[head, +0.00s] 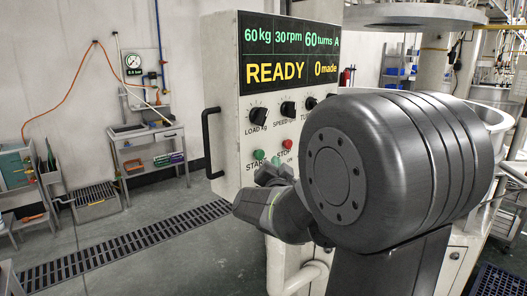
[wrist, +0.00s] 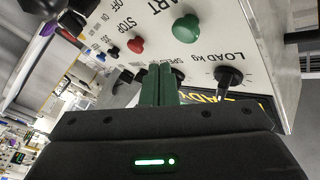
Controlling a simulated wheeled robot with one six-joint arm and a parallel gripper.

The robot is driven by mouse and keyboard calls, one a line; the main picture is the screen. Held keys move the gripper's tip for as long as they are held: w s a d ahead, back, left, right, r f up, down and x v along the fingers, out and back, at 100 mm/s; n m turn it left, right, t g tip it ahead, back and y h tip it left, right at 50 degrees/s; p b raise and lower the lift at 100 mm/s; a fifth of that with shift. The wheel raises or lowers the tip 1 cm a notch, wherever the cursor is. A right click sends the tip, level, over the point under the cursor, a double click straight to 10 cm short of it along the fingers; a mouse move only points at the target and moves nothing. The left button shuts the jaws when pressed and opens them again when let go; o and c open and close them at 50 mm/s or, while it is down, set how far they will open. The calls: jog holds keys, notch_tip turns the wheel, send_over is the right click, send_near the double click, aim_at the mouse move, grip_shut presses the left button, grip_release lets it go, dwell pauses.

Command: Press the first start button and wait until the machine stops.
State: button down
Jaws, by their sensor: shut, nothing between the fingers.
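The control panel (head: 225,110) is a white box whose display (head: 289,54) reads "READY", "0 made", "60kg 30rpm 60turns A". The green start button (head: 259,155) sits at its lower left above the START label; it shows large in the wrist view (wrist: 186,29). The red stop button (head: 288,144) is to its right and also shows in the wrist view (wrist: 136,45). My gripper (head: 275,162) is shut and empty, close in front of the panel. In the wrist view its green fingertips (wrist: 160,67) appear below the start button, visibly apart from it.
Dark knobs (head: 258,116) for load and speed line the panel above the buttons. A black handle (head: 211,143) sticks out at its left side. My arm hides the panel's lower right. Open floor with a drain grate (head: 130,242) lies to the left.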

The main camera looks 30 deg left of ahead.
aim_at(259, 155)
jog(key=shift+w+a, duration=0.2)
jog(key=shift+a, duration=0.45)
jog(key=shift+w+a, duration=0.2)
jog(key=shift+a, duration=0.45)
dwell(1.1)
jog(key=shift+w+a, duration=0.15)
jog(key=shift+a, duration=0.2)
